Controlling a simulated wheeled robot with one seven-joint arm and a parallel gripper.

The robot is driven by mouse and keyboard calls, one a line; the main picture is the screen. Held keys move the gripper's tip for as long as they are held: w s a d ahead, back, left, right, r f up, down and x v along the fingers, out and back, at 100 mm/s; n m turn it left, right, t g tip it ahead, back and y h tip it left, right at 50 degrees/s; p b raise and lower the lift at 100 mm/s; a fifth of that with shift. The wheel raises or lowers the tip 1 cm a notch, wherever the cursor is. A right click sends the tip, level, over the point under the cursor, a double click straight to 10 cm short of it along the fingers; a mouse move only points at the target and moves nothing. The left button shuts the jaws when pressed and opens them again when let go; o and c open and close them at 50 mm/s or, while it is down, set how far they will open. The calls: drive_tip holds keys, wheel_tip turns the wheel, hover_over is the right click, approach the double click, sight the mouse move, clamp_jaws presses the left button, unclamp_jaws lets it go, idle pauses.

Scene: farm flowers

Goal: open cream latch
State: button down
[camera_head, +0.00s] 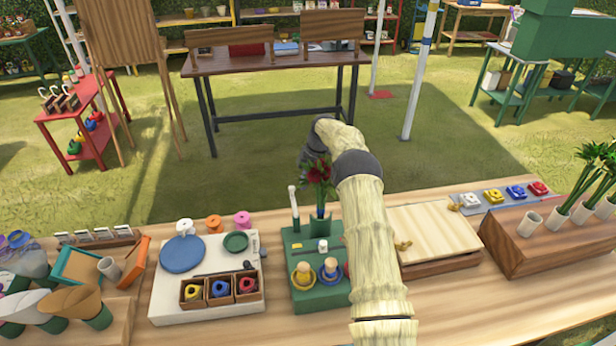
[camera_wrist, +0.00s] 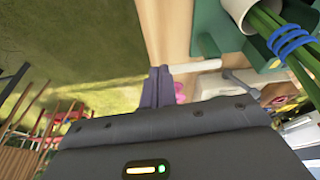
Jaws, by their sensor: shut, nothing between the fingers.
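A short row of coloured blocks sits on a grey strip at the back right of the table in the head view. The leftmost is the cream latch (camera_head: 470,200), small and off-white; whether it is open or shut is too small to tell. My gripper's fingers (camera_wrist: 159,84) are together and empty in the wrist view, over the table's edge. In the head view my arm's end is bent over behind the green stand, left of and well apart from the cream latch, and the fingertips are hidden. The cream latch is not recognisable in the wrist view.
A green stand (camera_head: 312,296) with a red flower (camera_head: 319,172) is beside my arm. A lidded wooden box (camera_head: 436,232) stands right of my arm, in front of the strip. A brown planter (camera_head: 545,245) with stems is further right. Grass lies beyond the table.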

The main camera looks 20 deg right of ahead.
drive_tip(key=d+r+p, duration=0.4)
drive_tip(key=d+r, duration=0.3)
drive_tip(key=r, duration=0.3)
drive_tip(key=shift+p, duration=0.4)
drive_tip(key=shift+w, duration=0.1)
drive_tip(key=shift+r, duration=0.1)
